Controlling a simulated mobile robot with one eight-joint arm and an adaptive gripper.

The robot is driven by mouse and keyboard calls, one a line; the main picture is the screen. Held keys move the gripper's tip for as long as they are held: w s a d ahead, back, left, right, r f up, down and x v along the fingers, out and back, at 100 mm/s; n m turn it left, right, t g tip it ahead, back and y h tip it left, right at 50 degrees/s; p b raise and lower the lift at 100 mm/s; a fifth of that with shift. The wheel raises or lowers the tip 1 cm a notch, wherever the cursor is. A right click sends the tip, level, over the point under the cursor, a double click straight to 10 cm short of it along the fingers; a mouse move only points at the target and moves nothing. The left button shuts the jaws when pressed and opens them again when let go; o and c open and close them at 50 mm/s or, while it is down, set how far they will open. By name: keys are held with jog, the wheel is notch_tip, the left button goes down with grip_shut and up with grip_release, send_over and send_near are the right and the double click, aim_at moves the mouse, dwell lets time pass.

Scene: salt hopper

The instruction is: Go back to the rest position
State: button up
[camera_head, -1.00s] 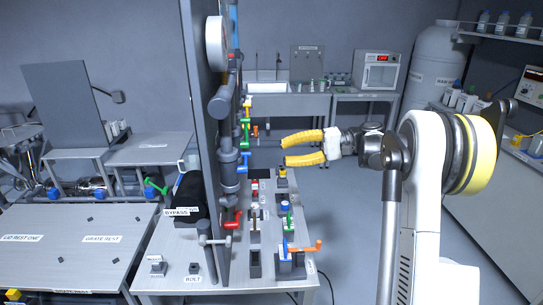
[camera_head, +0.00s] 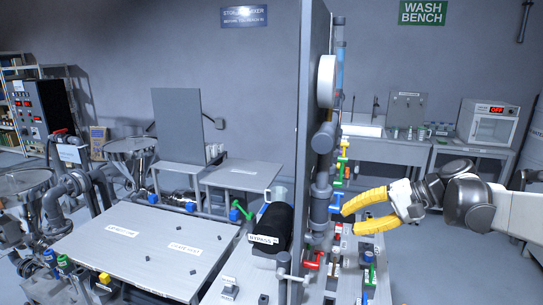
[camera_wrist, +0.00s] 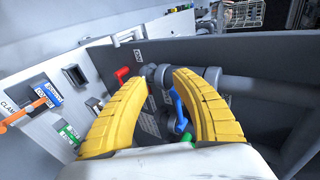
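My gripper (camera_head: 366,213) has two yellow ribbed fingers, spread apart with nothing between them. In the head view it is in the air to the right of the tall grey panel (camera_head: 312,120) and its pipework. In the wrist view the fingers (camera_wrist: 160,85) point toward grey pipes (camera_wrist: 262,88) with a red handle (camera_wrist: 122,74) and a blue handle (camera_wrist: 180,108). These handles look apart from the fingers, though the blue one lies partly behind the right finger.
A bench with labelled tools stands below my gripper; an orange clamp handle (camera_wrist: 18,118) shows in the wrist view. A grey table (camera_head: 150,222) with labels lies left of the panel. The wash bench (camera_head: 385,150) and a white oven (camera_head: 488,122) stand behind. Open floor (camera_head: 425,262) is to the right.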

jog(key=s+a+f+n+t+h+b, duration=0.1)
jog(key=s+f+h, duration=0.4)
jog(key=s, duration=0.7)
jog(key=s+a+f+n+t+h+b, duration=0.1)
jog(key=s+f+n+h+b, duration=0.2)
jog(key=s+f, duration=0.6)
jog(key=s+h+b, duration=0.1)
jog(key=s+h, duration=0.1)
jog(key=shift+s+f+t, duration=0.25)
jog(key=shift+s+t, duration=0.05)
jog(key=shift+s, duration=0.1)
jog(key=shift+c, duration=0.5)
